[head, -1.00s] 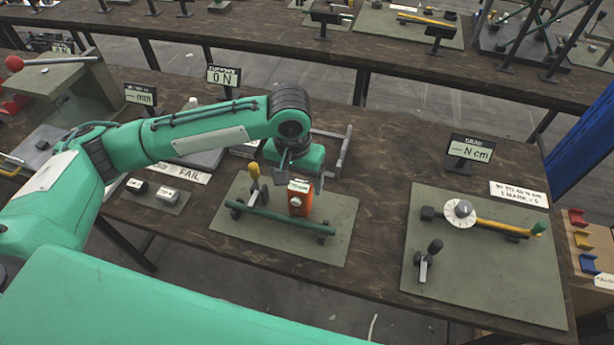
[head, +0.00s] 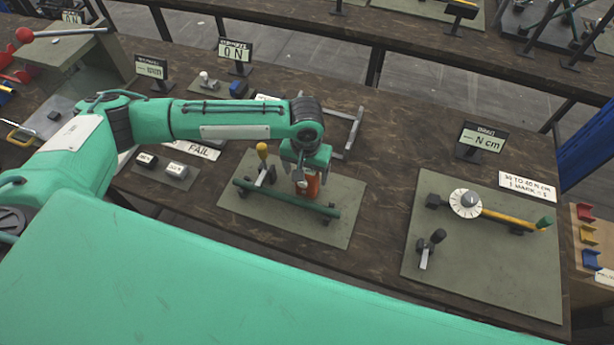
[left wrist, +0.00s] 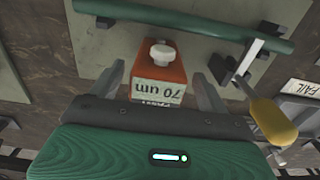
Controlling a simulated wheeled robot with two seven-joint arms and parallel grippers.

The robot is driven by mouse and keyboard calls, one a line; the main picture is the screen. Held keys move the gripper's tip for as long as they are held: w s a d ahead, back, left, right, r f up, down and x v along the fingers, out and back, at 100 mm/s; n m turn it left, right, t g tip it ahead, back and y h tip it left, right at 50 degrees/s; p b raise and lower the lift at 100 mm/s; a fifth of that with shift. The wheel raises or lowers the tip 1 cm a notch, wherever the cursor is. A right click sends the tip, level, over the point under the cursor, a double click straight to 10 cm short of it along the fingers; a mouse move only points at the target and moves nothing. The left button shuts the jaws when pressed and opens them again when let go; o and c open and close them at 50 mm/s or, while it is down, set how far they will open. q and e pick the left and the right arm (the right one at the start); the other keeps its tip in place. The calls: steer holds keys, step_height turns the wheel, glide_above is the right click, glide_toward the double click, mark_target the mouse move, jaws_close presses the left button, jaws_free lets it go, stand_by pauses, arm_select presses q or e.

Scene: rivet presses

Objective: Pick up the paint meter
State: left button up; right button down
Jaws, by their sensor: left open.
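The paint meter is a small orange-red box (head: 308,184), upright on a grey-green mat (head: 345,215) beside a green bar (head: 285,197). The left wrist view shows the meter (left wrist: 160,65) with a white knob and a label reading "70 um". My left gripper (head: 305,172) points down over the meter. It is open, and in the left wrist view its two fingers (left wrist: 158,92) stand on either side of the box, with small gaps visible. In the head view the gripper hides the meter's upper part. My right gripper is not in view.
A yellow-handled lever (head: 262,152) stands close left of the meter and also shows in the left wrist view (left wrist: 272,122). A grey metal frame (head: 345,135) lies behind. A dial fixture (head: 466,203) is to the right. Bare tabletop (head: 385,210) lies between the two mats.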

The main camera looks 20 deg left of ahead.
arm_select(q)
step_height(320, 180, down, 2)
steer(key=shift+w+d+f+p, duration=0.1)
steer(key=shift+d+f+p, duration=0.05)
steer(key=shift+f+p, duration=0.15)
steer(key=shift+f, duration=0.35)
steer(key=c, duration=1.1)
steer(key=shift+c, duration=0.7)
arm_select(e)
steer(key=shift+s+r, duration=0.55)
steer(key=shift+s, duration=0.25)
arm_select(q)
steer(key=shift+r, duration=0.2)
